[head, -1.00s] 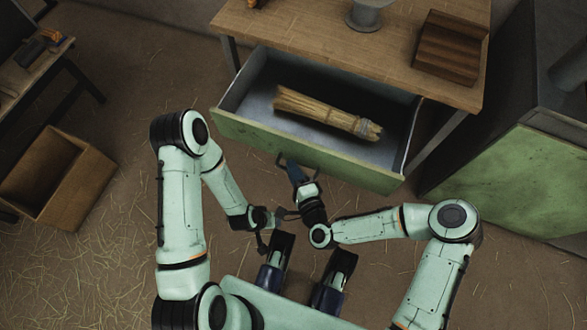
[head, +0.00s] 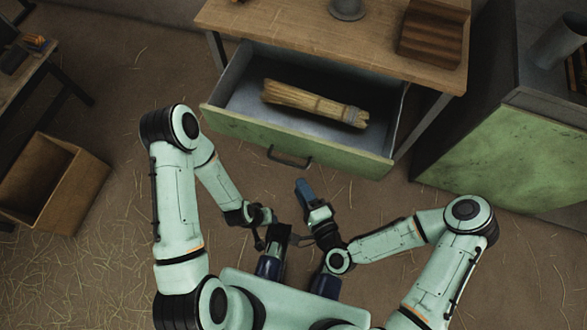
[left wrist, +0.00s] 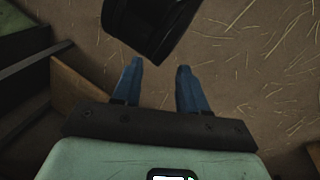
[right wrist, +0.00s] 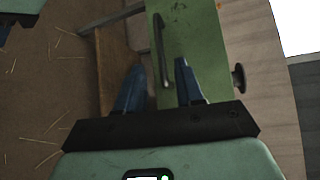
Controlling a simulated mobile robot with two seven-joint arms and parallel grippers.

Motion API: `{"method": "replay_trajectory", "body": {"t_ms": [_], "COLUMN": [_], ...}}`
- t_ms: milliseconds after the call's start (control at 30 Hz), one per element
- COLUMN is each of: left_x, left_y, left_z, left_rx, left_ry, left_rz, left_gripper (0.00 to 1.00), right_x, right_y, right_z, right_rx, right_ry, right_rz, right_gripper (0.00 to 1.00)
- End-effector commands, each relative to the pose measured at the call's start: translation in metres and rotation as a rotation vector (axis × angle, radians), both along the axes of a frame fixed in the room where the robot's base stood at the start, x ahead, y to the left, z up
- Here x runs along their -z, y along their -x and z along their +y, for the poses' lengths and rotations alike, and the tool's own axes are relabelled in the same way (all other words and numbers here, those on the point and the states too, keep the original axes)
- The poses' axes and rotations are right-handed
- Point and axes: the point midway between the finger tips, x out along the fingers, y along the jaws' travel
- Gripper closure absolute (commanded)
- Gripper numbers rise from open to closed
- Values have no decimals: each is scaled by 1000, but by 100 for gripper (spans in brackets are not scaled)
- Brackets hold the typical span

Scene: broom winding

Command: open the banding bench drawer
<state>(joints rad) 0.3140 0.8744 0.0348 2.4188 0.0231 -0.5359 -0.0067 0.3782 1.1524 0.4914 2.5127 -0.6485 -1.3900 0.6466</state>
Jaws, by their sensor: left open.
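The banding bench drawer (head: 300,140) stands pulled well out, with its green front facing me. A straw bundle (head: 315,103) lies inside it. The dark bar handle (head: 289,157) on the front is clear of my fingers. My right gripper (head: 303,188) is just short of the handle, apart from it. In the right wrist view its fingers (right wrist: 160,65) are spread and empty, with the handle (right wrist: 160,48) ahead. My left gripper (head: 264,232) is low, near my body, away from the drawer. In the left wrist view its fingers (left wrist: 160,64) are apart and empty.
The bench top (head: 330,35) holds a grey round-based piece (head: 348,8) and a brown stepped block (head: 432,32). A green-fronted cabinet (head: 500,155) stands at right. An open wooden box (head: 55,180) is on the floor at left. Straw-strewn floor lies between.

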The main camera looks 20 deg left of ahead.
Motion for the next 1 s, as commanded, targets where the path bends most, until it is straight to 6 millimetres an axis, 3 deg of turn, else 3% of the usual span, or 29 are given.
{"method": "replay_trajectory", "body": {"t_ms": [233, 867, 1000], "left_x": [-13, -14, -31], "left_y": [17, 18, 26], "left_z": [-8, -9, -11], "left_rx": [18, 19, 26], "left_ry": [21, 23, 30], "left_rz": [44, 48, 68], "left_gripper": [57, 57, 57], "right_x": [-5, -4, -24], "right_y": [18, 20, 20], "right_z": [-18, -19, -19], "right_rx": [1, 0, 0], "right_ry": [0, 0, 0], "right_rz": [0, 0, -7], "right_gripper": [63, 63, 63]}}
